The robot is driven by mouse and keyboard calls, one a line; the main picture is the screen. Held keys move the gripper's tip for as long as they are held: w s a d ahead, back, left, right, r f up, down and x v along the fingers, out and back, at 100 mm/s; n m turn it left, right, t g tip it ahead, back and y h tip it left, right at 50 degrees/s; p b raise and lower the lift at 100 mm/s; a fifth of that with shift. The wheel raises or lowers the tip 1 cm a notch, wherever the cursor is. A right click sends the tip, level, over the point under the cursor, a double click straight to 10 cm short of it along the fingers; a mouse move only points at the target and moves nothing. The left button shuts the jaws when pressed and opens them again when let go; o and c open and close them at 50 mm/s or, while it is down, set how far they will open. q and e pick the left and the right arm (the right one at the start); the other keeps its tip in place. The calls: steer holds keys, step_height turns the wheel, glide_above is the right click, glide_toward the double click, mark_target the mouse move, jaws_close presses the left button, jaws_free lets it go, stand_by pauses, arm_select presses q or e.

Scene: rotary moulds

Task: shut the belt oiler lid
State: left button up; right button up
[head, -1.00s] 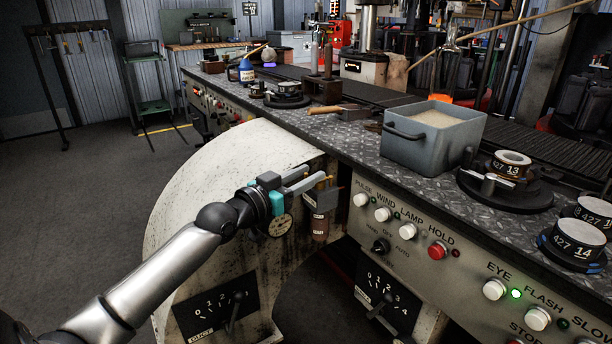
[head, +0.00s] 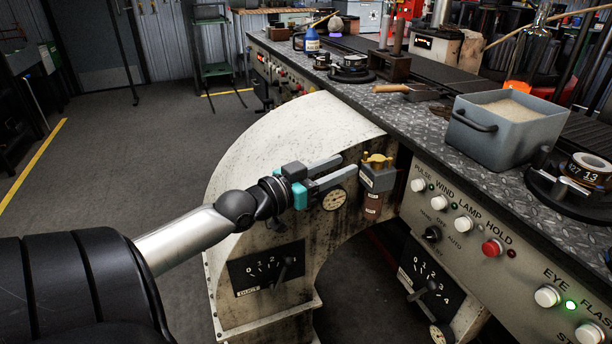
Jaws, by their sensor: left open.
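The belt oiler (head: 378,182) is a small grey box with a brass fitting on top and a dark reddish-brown labelled part below, on the right side of the pale curved housing. The brass piece (head: 377,161) stands up from the box top; I cannot tell for certain whether it is the lid or how far open the lid is. My left gripper (head: 349,164) is open and empty, its two grey fingers pointing right. Its tips end just left of the oiler's box and appear apart from it. My right gripper is not in view.
The curved housing (head: 290,130) carries a round gauge (head: 334,199) just below my left fingers and a lever dial (head: 268,268) lower down. To the right is a button panel (head: 470,215) under a tread-plate bench holding a grey sand bin (head: 500,140). The floor at left is clear.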

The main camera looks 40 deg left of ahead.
arm_select(q)
steer(key=s+a+p, duration=0.1)
steer(key=s+p, duration=0.1)
steer(key=s, duration=0.5)
steer(key=shift+s, duration=0.15)
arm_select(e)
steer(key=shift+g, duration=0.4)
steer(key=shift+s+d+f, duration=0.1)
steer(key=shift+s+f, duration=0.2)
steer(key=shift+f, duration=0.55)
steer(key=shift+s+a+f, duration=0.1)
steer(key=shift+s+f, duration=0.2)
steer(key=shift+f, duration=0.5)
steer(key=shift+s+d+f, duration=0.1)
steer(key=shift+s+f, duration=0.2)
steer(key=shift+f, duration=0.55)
arm_select(q)
steer(key=shift+a, duration=0.1)
